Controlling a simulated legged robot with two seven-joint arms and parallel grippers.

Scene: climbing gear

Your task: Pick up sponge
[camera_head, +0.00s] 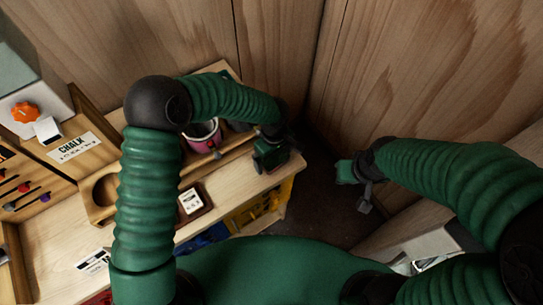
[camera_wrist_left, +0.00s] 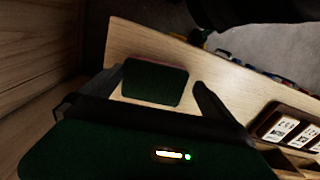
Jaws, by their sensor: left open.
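In the left wrist view, a dark green block with rounded corners (camera_wrist_left: 155,83), which looks like the sponge, lies on the pale wooden tabletop. My left gripper (camera_wrist_left: 158,80) is open, with one dark finger on each side of the block; I cannot tell whether either touches it. In the head view my left gripper (camera_head: 270,155) is over the right end of the bench, and I cannot tell the sponge from the gripper's green body there. My right gripper (camera_head: 358,190) hangs off the bench to the right; its finger opening is unclear.
A pink cup (camera_head: 203,136) stands behind my left arm. A framed card tile (camera_head: 193,201) lies on the bench (camera_head: 235,190). A wooden CHALK box (camera_head: 75,148) stands at the left. Wooden walls close off the back, with dark floor (camera_head: 320,200) right of the bench.

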